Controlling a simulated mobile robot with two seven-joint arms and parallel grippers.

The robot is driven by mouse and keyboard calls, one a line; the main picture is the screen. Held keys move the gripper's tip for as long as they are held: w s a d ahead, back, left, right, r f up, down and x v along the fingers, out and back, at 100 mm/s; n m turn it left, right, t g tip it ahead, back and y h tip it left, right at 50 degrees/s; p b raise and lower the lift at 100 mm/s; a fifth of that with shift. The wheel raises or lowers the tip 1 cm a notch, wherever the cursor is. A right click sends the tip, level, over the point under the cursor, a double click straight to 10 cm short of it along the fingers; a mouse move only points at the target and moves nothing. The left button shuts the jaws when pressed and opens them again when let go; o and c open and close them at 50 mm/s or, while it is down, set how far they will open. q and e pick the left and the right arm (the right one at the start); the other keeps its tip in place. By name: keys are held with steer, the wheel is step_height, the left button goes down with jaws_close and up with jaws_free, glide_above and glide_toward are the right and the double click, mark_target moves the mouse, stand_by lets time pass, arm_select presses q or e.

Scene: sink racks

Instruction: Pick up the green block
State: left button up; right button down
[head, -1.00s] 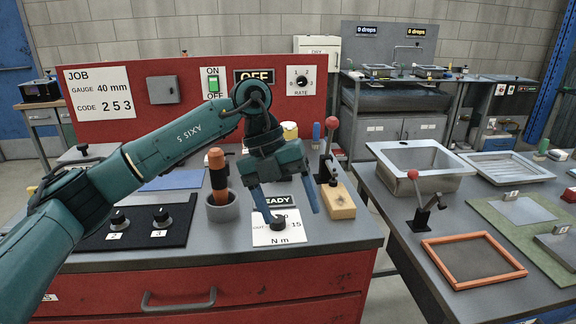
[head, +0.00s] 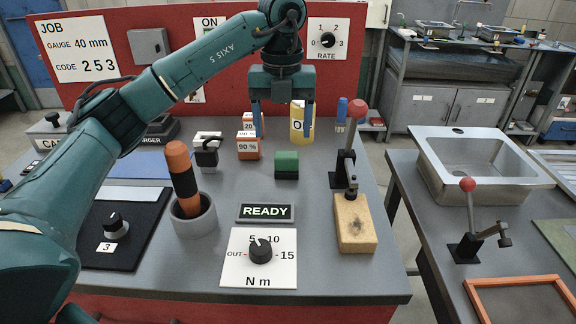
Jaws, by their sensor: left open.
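The green block (head: 287,165) sits on the grey bench top, between the READY sign and the small orange and white boxes. Its top is green and its lower front looks darker. My left gripper (head: 283,131) is open and empty, with its blue fingers pointing down. In the picture the fingertips appear just above the block, one toward each side, and apart from it. How far they are from it in depth is hard to tell. My right gripper is out of view.
A yellow cylinder (head: 300,122) and stacked orange and white boxes (head: 248,146) stand behind the block. A red-knobbed lever (head: 346,160) and wooden block (head: 354,222) are right. An orange-handled tool (head: 182,172) stands in a grey cup (head: 194,218) left. A dial plate (head: 259,272) lies in front.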

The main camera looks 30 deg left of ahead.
mark_target(287, 154)
arm_select(q)
steer(key=f, duration=0.5)
steer(key=f+p, duration=0.1)
steer(key=f, duration=0.2)
steer(key=shift+w+d, duration=0.25)
steer(key=shift+w, duration=0.05)
steer(key=shift+r, duration=0.1)
steer(key=c, duration=1.1)
step_height(287, 154, up, 10)
steer(key=shift+r, duration=0.1)
steer(key=o, duration=0.5)
steer(key=shift+c, duration=0.2)
steer(key=c, duration=0.3)
